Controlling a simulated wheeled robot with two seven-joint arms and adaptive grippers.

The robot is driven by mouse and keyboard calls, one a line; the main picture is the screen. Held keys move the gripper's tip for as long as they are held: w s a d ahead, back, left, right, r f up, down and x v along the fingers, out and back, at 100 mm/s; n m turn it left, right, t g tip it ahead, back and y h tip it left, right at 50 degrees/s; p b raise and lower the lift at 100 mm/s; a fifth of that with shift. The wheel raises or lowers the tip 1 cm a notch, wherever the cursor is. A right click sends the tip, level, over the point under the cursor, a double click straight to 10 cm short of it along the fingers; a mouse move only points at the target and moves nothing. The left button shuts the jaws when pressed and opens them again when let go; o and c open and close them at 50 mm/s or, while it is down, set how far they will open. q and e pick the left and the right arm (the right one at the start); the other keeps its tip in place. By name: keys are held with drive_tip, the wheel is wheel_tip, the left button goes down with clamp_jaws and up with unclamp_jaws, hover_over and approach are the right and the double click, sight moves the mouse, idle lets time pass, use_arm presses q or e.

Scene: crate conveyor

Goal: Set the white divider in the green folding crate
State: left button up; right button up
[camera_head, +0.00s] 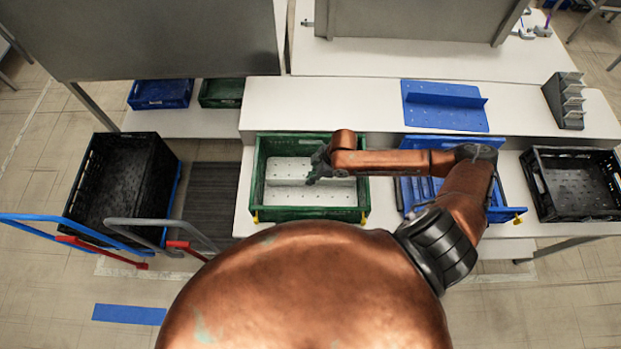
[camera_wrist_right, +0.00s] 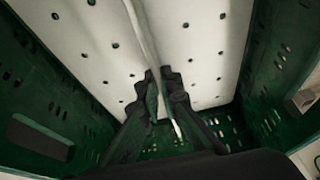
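The white divider (camera_head: 288,194) is a perforated sheet with an upright fin along its middle. It lies inside the green folding crate (camera_head: 259,172), low between the walls and roughly level. In the right wrist view the divider (camera_wrist_right: 208,48) shows holes on both sides of the fin, with the green crate walls (camera_wrist_right: 262,62) around it. My right gripper (camera_head: 314,172) reaches down into the crate at the fin. In the wrist view its fingers (camera_wrist_right: 159,82) stand close on both sides of the fin and appear shut on it. My left gripper is not in view.
A blue crate (camera_head: 508,213) stands right of the green one, partly behind my right arm. A black crate (camera_head: 575,215) is at far right. A blue divider (camera_head: 430,98) and a grey rack (camera_head: 567,100) lie on the shelf behind. A black crate (camera_head: 92,172) sits at left.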

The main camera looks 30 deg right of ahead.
drive_tip(key=o, duration=0.4)
drive_tip(key=shift+o, duration=0.2)
drive_tip(key=v, duration=1.2)
